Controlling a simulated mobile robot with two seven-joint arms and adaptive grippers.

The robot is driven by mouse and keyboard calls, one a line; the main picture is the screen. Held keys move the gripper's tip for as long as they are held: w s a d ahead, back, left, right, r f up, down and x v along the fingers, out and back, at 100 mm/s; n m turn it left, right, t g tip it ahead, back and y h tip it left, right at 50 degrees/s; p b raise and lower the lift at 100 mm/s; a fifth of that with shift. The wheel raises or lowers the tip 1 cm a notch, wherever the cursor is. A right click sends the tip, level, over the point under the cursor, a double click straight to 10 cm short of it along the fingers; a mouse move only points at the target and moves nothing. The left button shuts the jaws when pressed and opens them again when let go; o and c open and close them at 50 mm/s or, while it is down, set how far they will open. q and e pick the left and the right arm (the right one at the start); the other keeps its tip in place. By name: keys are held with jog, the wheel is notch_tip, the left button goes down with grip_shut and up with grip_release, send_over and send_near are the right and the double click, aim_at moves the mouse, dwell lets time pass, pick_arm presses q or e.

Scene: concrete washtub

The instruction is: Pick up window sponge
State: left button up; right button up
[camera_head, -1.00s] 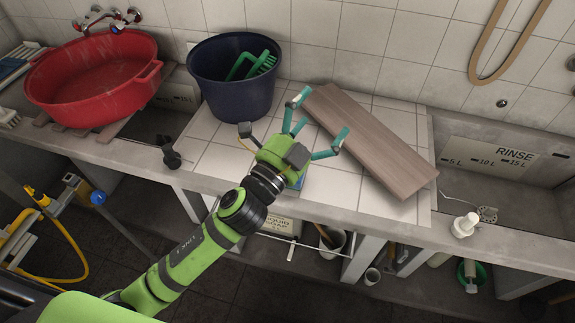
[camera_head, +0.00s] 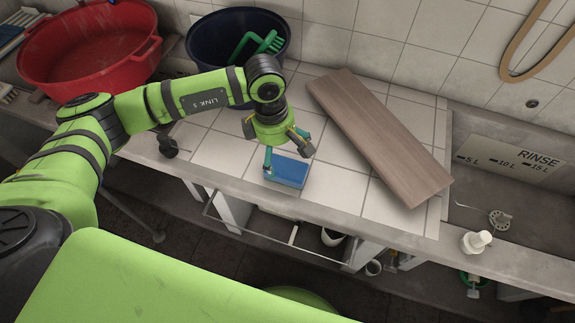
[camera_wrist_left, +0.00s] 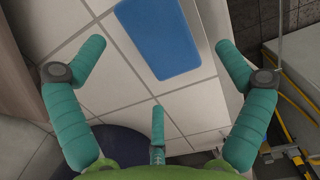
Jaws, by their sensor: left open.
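The window sponge is a blue rectangular block (camera_head: 290,171) lying on the white tiled counter near its front edge. It also shows whole-width at the top of the left wrist view (camera_wrist_left: 157,36). My left gripper (camera_head: 285,152) points down just above and behind the sponge, with its teal fingers spread. In the left wrist view my left gripper (camera_wrist_left: 150,75) is open and empty, and the sponge lies beyond the fingertips, apart from them. My right gripper is not in view.
A wooden board (camera_head: 380,135) lies slantwise on the counter to the right. A dark blue bucket (camera_head: 215,50) holding a green brush (camera_head: 258,45) stands behind my arm. A red tub (camera_head: 85,60) is at the left. A white bottle (camera_head: 476,242) stands on the right ledge.

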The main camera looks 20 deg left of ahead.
aim_at(288, 163)
pick_arm(q)
jog(key=shift+d+f, duration=0.2)
jog(key=shift+f, duration=0.2)
jog(key=f+p, duration=0.1)
jog(key=d+f+p, duration=0.1)
jog(key=f, duration=0.1)
jog(key=shift+w+d+f, duration=0.1)
jog(key=shift+w+f, duration=0.05)
jog(key=shift+f, duration=0.7)
jog(key=c, duration=0.8)
